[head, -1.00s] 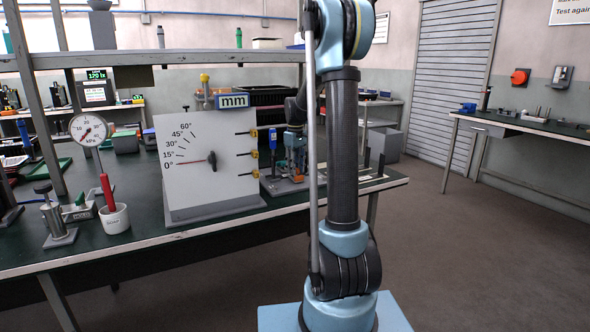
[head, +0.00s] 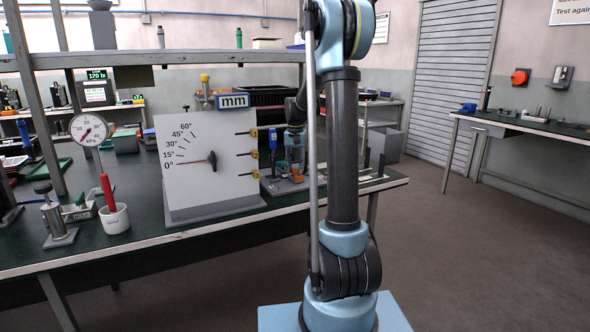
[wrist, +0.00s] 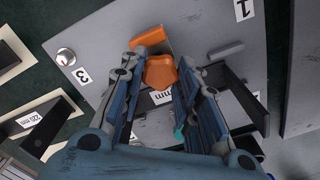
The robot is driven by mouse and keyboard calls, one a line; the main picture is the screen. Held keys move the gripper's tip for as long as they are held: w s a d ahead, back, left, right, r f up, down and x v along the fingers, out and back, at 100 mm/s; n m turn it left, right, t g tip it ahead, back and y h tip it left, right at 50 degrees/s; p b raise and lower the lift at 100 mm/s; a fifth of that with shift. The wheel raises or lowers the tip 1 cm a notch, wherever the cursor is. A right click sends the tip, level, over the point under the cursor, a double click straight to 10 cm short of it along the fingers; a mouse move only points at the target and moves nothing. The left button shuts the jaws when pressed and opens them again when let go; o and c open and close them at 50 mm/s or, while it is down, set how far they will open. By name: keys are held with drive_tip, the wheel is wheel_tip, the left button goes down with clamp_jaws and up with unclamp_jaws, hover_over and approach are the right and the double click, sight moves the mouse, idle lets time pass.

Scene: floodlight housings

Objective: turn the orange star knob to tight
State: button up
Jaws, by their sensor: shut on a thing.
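The orange star knob (wrist: 160,73) shows in the wrist view between the blue-and-grey fingers of my gripper (wrist: 158,78). The fingers are closed on it from both sides and partly cover it. The knob sits over a grey plate (wrist: 205,22) with labels "1" and "3". A "mm" label lies just below the knob in the picture. In the head view my gripper (head: 292,158) points down over the bench fixture, partly hidden by my arm. I cannot read a tight mark.
In the head view a white angle-scale board (head: 205,165) stands left of the gripper. The bench front edge is clear.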

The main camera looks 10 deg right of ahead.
sight(295, 169)
drive_tip(key=m, duration=0.3)
drive_tip(key=shift+w+m, duration=0.1)
drive_tip(key=shift+m, duration=2)
drive_tip(key=o, duration=1.1)
drive_tip(key=shift+a, duration=0.1)
drive_tip(key=shift+c, duration=0.2)
wheel_tip(295, 169, up, 12)
